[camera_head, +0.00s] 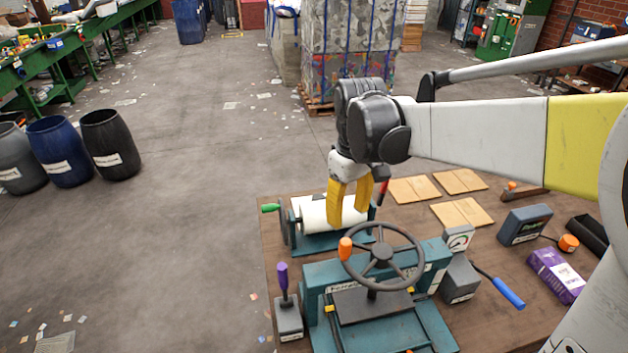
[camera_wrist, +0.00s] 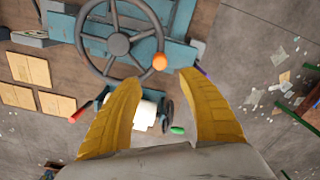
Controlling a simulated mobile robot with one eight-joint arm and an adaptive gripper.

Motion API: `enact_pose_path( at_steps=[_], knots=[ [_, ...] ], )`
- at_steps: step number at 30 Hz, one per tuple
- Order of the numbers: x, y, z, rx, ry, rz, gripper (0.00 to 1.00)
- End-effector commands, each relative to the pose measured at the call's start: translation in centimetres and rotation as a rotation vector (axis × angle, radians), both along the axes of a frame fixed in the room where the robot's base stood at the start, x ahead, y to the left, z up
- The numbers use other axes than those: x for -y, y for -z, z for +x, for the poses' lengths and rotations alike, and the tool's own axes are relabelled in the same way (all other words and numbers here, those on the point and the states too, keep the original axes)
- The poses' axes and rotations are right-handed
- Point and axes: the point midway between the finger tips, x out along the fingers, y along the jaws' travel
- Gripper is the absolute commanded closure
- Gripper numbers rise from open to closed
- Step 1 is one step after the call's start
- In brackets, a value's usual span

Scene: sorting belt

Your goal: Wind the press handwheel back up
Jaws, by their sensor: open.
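The press (camera_head: 402,335) is a teal frame on the wooden bench. Its grey handwheel (camera_head: 414,233) lies flat on top, with an orange knob (camera_head: 345,248) on the left of the rim. My gripper (camera_head: 346,222) has yellow fingers, open and empty, pointing down just behind the wheel, over the white roll. In the wrist view, the handwheel (camera_wrist: 118,44) is at the upper left and the orange knob (camera_wrist: 159,61) lies ahead of the gap between my fingertips (camera_wrist: 160,78). The fingers appear apart from the knob.
A white roll (camera_head: 326,214) in a cranked stand sits behind the press. A purple-handled lever (camera_head: 283,285), a gauge box (camera_head: 459,240), a blue-handled lever (camera_head: 507,293), a purple packet (camera_head: 556,274) and several cardboard pieces (camera_head: 462,213) surround it.

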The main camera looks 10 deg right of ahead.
Motion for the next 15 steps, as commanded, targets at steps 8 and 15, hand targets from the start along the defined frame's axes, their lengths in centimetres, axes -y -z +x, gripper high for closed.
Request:
enact_pose_path(
  at_steps=[8,15],
  knots=[
    [0.0,4.1,0.1,-0.004,-0.003,0.0,0.52],
    [-0.1,8.6,0.0,-0.004,-0.002,0.001,0.52]
  ],
)
